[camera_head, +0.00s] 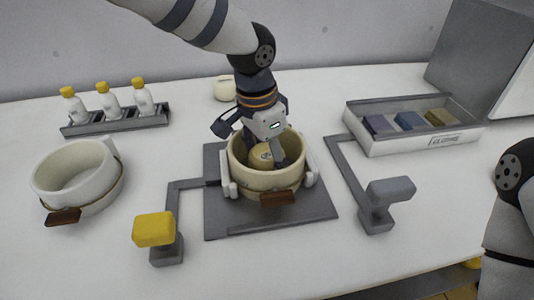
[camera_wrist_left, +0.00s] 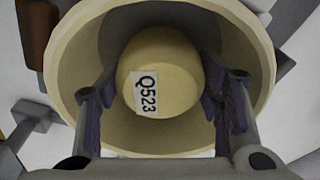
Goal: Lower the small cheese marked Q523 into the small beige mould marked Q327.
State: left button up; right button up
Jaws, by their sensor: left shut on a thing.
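The small cheese (camera_wrist_left: 170,60), pale yellow with a white label reading Q523, is between the purple-padded fingers of my left gripper (camera_wrist_left: 162,88), which is shut on it. In the head view the cheese (camera_head: 261,155) shows inside the rim of the beige mould (camera_head: 262,181). In the left wrist view the mould's rim (camera_wrist_left: 262,62) surrounds the cheese, with a gap at the sides. I cannot tell whether the cheese touches the mould's floor. The brown tag on the mould's front is unreadable. My left gripper (camera_head: 264,150) reaches down into the mould from above. My right gripper is out of view.
The mould stands on a grey plate (camera_head: 225,222), with a yellow block (camera_head: 154,229) and a grey block (camera_head: 391,190) on brackets either side. A cream mould (camera_head: 78,178) is left. Capped bottles (camera_head: 107,105), a small round cream object (camera_head: 224,89) and a box of blocks (camera_head: 415,137) stand behind.

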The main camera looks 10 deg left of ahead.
pick_arm(q)
jog(key=o, duration=1.4)
jog(key=shift+o, duration=0.2)
